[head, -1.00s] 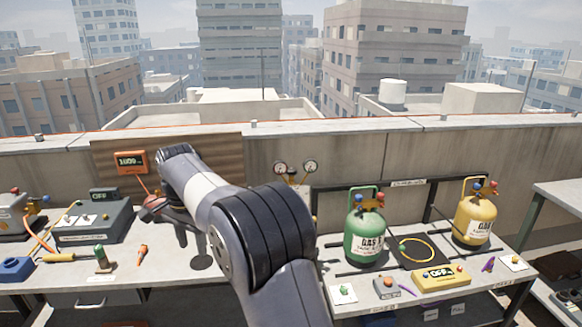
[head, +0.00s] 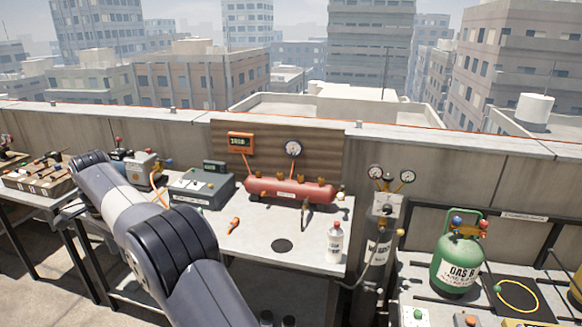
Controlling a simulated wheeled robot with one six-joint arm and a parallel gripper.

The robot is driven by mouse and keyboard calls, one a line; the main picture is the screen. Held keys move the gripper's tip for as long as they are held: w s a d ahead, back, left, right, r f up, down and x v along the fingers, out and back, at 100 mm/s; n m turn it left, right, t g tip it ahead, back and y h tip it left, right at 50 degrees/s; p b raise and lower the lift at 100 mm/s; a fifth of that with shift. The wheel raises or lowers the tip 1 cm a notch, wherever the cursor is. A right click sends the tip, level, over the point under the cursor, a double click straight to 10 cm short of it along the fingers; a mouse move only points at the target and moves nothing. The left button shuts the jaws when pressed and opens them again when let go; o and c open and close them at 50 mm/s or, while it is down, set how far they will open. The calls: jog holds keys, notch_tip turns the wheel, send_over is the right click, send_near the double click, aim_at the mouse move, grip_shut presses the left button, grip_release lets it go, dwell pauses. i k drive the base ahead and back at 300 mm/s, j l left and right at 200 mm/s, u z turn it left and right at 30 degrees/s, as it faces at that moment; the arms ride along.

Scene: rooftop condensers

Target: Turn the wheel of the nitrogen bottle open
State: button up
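A tall grey bottle (head: 378,255) stands upright between the two benches, with two round gauges (head: 391,176) on top. I take it for the nitrogen bottle; its label is too small to read surely. A hose runs down its front. Its wheel is too small to make out, so I cannot tell how it is turned. My arm reaches up and to the left in the head view, well left of the bottle. My gripper is hidden beyond the arm's far end, so its fingers do not show.
A red tank (head: 290,190) lies on the left bench (head: 255,232), with a white bottle (head: 334,243) near the bench's right edge. A green gas bottle (head: 458,262) stands on the right bench. A grey box (head: 201,188) sits farther left. The parapet wall runs behind.

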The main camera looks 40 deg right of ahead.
aim_at(387, 177)
jog(key=u, duration=0.5)
jog(key=l+u, duration=0.15)
jog(key=u, duration=0.85)
jog(key=l+u, duration=0.15)
jog(key=u, duration=0.85)
jog(key=l+u, duration=0.1)
jog(key=u, duration=0.4)
jog(key=k+u, duration=0.1)
jog(key=u, duration=0.4)
jog(key=k+u, duration=0.35)
jog(key=k, duration=0.2)
jog(key=k+z, duration=0.1)
jog(key=z, duration=0.25)
jog(key=l+z, duration=0.1)
jog(key=z, duration=0.3)
jog(key=k+l+z, duration=0.1)
jog(key=z, duration=0.85)
jog(key=l+z, duration=0.1)
jog(key=z, duration=1.1)
jog(key=l+z, duration=0.15)
jog(key=z, duration=1.1)
jog(key=l+z, duration=0.1)
jog(key=z, duration=1.1)
jog(key=i+z, duration=0.1)
jog(key=z, duration=0.5)
